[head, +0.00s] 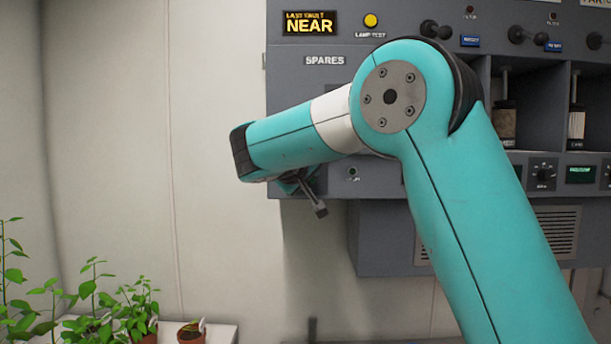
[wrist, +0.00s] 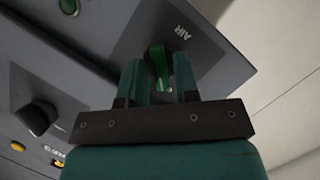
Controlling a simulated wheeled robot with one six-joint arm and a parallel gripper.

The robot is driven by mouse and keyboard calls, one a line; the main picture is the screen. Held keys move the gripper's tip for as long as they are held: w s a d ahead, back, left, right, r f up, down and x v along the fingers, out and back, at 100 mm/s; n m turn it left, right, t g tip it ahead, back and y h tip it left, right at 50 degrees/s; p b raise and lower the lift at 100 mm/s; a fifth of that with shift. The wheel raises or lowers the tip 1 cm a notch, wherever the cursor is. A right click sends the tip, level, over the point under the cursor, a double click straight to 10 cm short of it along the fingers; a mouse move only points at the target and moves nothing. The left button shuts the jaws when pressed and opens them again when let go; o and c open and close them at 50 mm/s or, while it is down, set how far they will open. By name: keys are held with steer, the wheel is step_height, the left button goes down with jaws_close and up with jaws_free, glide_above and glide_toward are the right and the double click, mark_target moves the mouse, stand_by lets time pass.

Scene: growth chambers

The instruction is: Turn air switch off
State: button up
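In the wrist view the air switch (wrist: 157,60) is a green lever on a dark grey plate, with the label AIR (wrist: 181,32) beside it. My gripper (wrist: 159,70) has its two teal fingers apart, one on each side of the lever. A gap shows between the lever and the fingers, so it is not clamped. Whether either finger touches it I cannot tell. In the head view my arm covers this part of the panel, and the switch and fingertips cannot be made out.
In the wrist view a black knob (wrist: 38,117) and another green control (wrist: 69,6) are on the panel nearby. In the head view the grey console (head: 320,62) has several knobs and jars on the right. Potted plants (head: 140,310) stand on a ledge at lower left.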

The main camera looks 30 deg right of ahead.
steer(key=shift+o, duration=0.5)
steer(key=shift+r, duration=0.1)
steer(key=shift+a, duration=0.1)
steer(key=v, duration=1.7)
steer(key=shift+s, duration=0.2)
